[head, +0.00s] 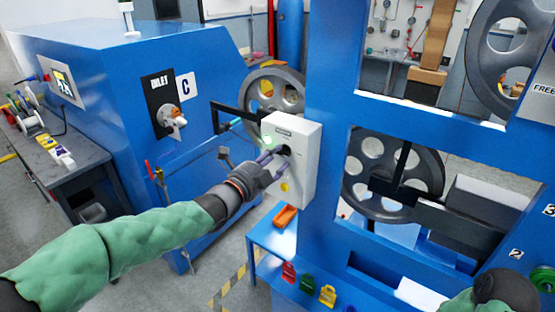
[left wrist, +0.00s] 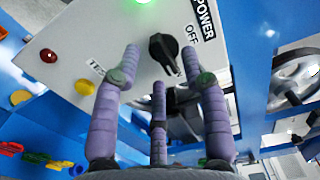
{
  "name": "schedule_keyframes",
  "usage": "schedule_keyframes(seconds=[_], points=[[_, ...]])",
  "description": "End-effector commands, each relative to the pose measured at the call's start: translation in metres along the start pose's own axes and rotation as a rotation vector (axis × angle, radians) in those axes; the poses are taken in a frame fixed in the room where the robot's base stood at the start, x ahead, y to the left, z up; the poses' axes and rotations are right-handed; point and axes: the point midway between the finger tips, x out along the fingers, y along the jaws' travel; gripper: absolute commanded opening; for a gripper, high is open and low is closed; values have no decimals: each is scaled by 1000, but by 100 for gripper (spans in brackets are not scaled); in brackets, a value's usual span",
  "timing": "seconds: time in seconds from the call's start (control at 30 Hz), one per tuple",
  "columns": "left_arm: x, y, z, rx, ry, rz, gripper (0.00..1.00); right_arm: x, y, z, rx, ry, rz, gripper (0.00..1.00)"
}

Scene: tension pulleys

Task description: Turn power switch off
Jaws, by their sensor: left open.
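A white switch box (head: 305,168) is fixed to the blue machine frame in the middle of the head view. In the left wrist view its panel (left wrist: 95,40) carries a black rotary power switch (left wrist: 163,50), with the words POWER and OFF printed beside it. A green light (left wrist: 143,2) glows above the switch. My left gripper (head: 271,158) is open in front of the box. In the left wrist view its purple fingers (left wrist: 160,62) spread around the switch, which shows between their tips. I cannot tell whether they touch it.
A red button (left wrist: 48,55) and a yellow button (left wrist: 85,88) sit on the same panel. Spoked pulleys (head: 390,180) stand behind the blue frame. A blue bench (head: 262,238) with small coloured bins lies below the box. A grey workbench (head: 60,155) stands at left.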

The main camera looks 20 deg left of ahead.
Motion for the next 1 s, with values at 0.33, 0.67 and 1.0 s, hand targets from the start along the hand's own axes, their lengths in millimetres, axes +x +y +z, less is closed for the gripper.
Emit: schedule_keyframes(seconds=[0.33, 0.67, 1.0], points=[[15, 0, 0, -1, 0, -1, 44, 1, 0, 0, 0, 0, 0, 40], [14, 0, 0, -1, 0, -1, 0, 1, 0, 0, 0, 0, 0, 40], [14, 0, 0, -22, 0, 0, 0, 2, 1, 0, 0, 0, 0, 40]])
